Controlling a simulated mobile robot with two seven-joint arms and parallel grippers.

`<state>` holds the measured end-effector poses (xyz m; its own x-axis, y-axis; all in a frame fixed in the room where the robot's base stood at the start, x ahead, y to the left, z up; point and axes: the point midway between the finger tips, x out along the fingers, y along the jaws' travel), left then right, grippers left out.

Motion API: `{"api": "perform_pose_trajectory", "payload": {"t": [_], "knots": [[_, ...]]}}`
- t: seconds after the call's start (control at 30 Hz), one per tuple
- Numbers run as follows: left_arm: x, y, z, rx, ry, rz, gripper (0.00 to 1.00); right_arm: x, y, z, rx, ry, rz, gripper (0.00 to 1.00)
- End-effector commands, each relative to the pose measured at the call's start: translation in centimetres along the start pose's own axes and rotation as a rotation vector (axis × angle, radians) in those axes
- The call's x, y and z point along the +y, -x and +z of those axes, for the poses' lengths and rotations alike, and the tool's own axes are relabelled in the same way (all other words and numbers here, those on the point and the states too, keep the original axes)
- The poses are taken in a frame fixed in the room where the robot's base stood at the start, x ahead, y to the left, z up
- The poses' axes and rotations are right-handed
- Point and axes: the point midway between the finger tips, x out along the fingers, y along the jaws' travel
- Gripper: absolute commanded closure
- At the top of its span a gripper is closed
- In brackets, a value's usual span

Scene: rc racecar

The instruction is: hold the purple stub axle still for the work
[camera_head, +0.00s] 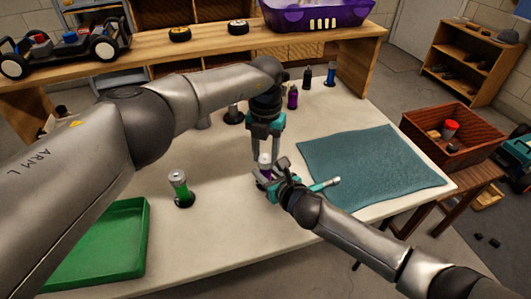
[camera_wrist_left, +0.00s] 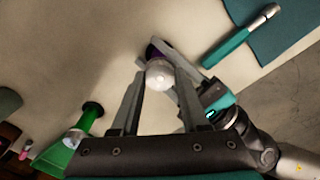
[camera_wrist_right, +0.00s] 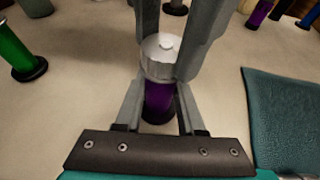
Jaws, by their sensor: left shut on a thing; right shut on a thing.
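The purple stub axle (camera_wrist_right: 158,102) stands upright on the pale table, with a ribbed silver-white cap (camera_wrist_right: 160,58) at its top. My right gripper (camera_head: 272,174) comes in low from the right and is shut on the purple body, one finger on each side in the right wrist view. My left gripper (camera_head: 264,153) points down from above and is shut on the cap, which shows round between its fingers in the left wrist view (camera_wrist_left: 159,74). The fingers hide part of the axle in the head view.
A green cylinder with a silver top (camera_head: 180,188) stands at left, near a green tray (camera_head: 120,235). Another purple cylinder (camera_head: 292,98) and a blue one (camera_head: 331,74) stand behind.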

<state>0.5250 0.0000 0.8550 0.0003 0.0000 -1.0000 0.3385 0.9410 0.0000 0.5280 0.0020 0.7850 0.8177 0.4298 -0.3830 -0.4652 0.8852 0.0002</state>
Motion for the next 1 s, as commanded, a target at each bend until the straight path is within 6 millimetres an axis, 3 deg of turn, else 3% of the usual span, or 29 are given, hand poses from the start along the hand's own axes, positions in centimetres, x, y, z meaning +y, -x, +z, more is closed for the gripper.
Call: {"api": "perform_pose_trajectory", "payload": {"t": [1.0], "knots": [[0.03,0.07,0.03,-0.001,0.968,0.0,1.0,-0.07,0.02,-0.17,0.004,0.0,-0.002,1.0]]}}
